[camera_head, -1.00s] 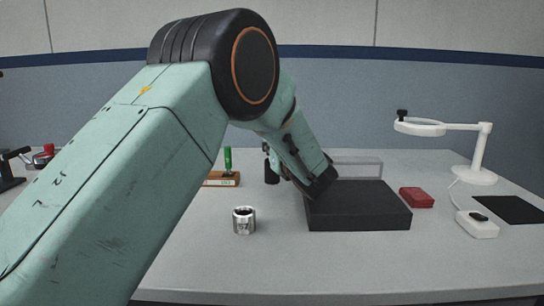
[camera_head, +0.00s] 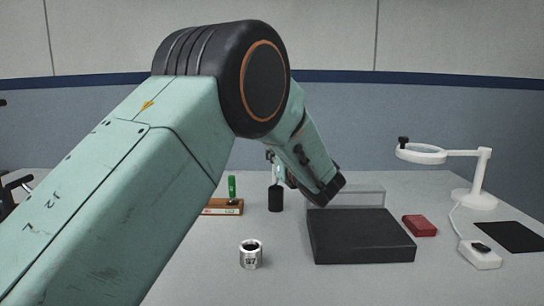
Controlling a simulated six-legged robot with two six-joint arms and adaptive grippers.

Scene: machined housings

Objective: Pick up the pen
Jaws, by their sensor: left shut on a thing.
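My left arm comes in from the left and fills much of the view. Its wrist hides most of my left gripper (camera_head: 271,157), of which only a small part shows past the wrist's left edge. The gripper is shut on a slim pale thing, which I take to be the pen (camera_head: 276,174). The pen stands roughly upright just above a black cup (camera_head: 275,200) on the table. I cannot tell whether its lower end is still inside the cup. My right gripper is out of view.
A green-handled tool (camera_head: 232,187) stands at a wooden block (camera_head: 222,207). A metal ring (camera_head: 250,256) is in front. A black slab (camera_head: 360,238), a clear box (camera_head: 362,197), a red block (camera_head: 419,226) and a white magnifier lamp (camera_head: 476,185) are to the right.

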